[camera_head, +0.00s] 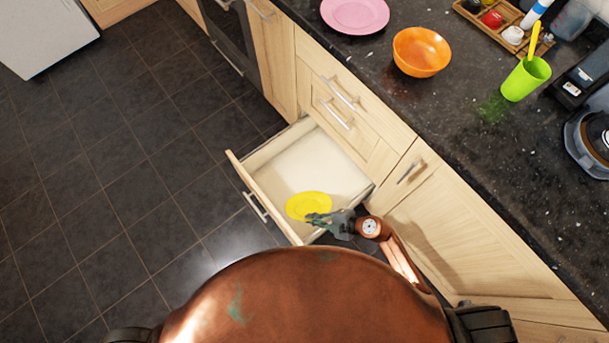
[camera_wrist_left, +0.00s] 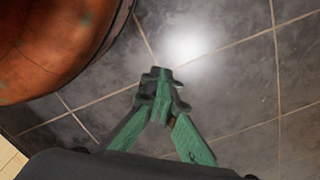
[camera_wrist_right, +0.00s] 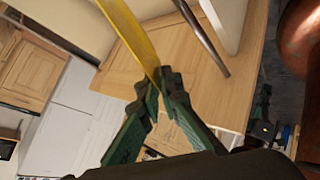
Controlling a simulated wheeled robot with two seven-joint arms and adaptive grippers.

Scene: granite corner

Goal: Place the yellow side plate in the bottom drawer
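The yellow side plate (camera_head: 305,204) is over the pulled-out bottom drawer (camera_head: 265,160), near its front right part. My right gripper (camera_head: 322,222) is shut on the plate's near rim. In the right wrist view the plate (camera_wrist_right: 138,38) shows nearly edge-on between the fingertips (camera_wrist_right: 156,88). I cannot tell whether the plate touches the drawer floor. Otherwise the drawer looks empty. My left gripper (camera_wrist_left: 161,82) has its fingertips together with nothing between them, over the dark floor tiles; it is hidden in the head view.
Closed drawers with bar handles (camera_head: 338,112) stand above the open drawer. The dark granite counter (camera_head: 455,130) carries a pink plate (camera_head: 355,14), an orange bowl (camera_head: 421,52), a green cup (camera_head: 525,78) and a wooden tray (camera_head: 488,30). The tiled floor (camera_head: 130,150) at left is clear.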

